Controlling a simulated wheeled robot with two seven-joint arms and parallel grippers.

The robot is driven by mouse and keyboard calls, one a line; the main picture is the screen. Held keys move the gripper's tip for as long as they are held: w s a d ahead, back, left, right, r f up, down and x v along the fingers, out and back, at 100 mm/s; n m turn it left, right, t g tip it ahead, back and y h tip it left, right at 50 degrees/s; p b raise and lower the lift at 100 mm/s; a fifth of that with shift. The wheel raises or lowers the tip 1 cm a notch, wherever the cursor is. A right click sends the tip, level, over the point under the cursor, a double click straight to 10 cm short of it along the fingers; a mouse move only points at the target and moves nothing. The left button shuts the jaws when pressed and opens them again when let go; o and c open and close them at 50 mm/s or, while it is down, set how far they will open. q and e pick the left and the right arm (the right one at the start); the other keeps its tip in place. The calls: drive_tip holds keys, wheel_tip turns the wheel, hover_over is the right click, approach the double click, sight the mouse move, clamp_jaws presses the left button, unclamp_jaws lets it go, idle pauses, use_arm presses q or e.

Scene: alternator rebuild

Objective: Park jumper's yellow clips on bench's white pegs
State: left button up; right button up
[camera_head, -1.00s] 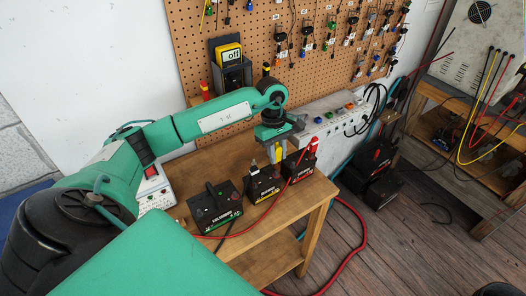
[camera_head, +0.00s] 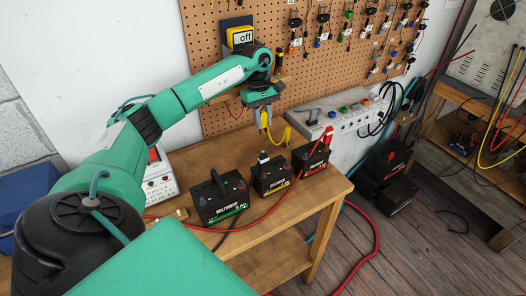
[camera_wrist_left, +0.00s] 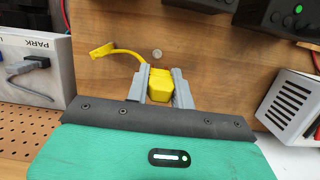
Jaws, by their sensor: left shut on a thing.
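My left gripper (camera_head: 264,116) is shut on a yellow clip (camera_wrist_left: 160,86) and holds it above the back of the wooden bench (camera_head: 190,158). A short yellow lead runs from it to a second yellow piece (camera_wrist_left: 101,51), hanging free to the side in the left wrist view; the lead also shows in the head view. A small pale round spot (camera_wrist_left: 157,53), perhaps a peg seen end-on, is on the wood just beyond the fingers. I cannot make out white pegs clearly in the head view. My right gripper is not in view.
A pegboard (camera_head: 210,55) rises behind.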

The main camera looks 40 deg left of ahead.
use_arm(q)
drive_tip(key=b+x, duration=0.1)
drive_tip(key=x, duration=0.1)
drive_tip(key=a+b+x, duration=0.1)
drive_tip(key=x, duration=0.2)
drive_tip(key=b+x, duration=0.2)
drive_tip(key=shift+w+a+f, duration=0.15)
drive_tip(key=shift+w+f, duration=0.1)
drive_tip(key=shift+f, duration=0.05)
drive_tip(key=shift+f, duration=0.1)
drive_tip(key=shift+b+x, duration=0.8)
drive_tip(key=shift+x, duration=0.05)
drive_tip(key=shift+a+f, duration=0.35)
